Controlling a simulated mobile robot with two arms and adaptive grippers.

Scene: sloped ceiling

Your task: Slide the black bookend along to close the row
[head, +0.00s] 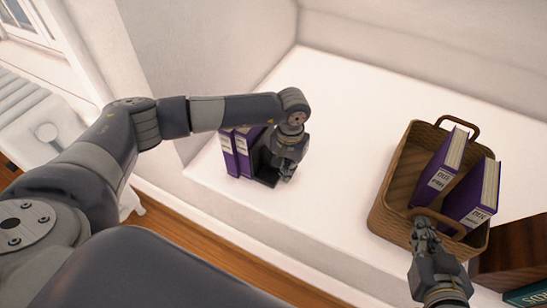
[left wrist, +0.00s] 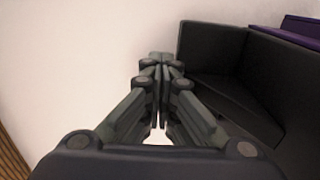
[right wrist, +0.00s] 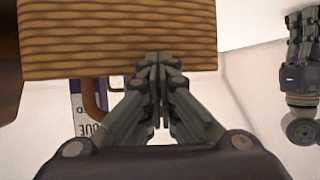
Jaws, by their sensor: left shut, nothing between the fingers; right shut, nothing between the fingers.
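The black bookend (head: 264,172) stands on the white ledge just right of two upright purple books (head: 238,152). It looks close against them, but my left arm hides part of the join. My left gripper (head: 287,177) is shut and empty, at the bookend's right side. In the left wrist view the bookend (left wrist: 245,75) is right of the shut fingers (left wrist: 160,75), its upright plate and base both visible. A purple strip (left wrist: 302,25) shows behind it. My right gripper (head: 424,228) is shut and empty beside the basket's near handle; its fingers also show in the right wrist view (right wrist: 158,75).
A wicker basket (head: 382,215) with two purple books (head: 443,172) leaning inside stands right on the ledge. The ledge between bookend and basket is clear. A dark brown box (head: 510,250) and a teal book (head: 528,293) are at lower right. A radiator (head: 40,120) is at left.

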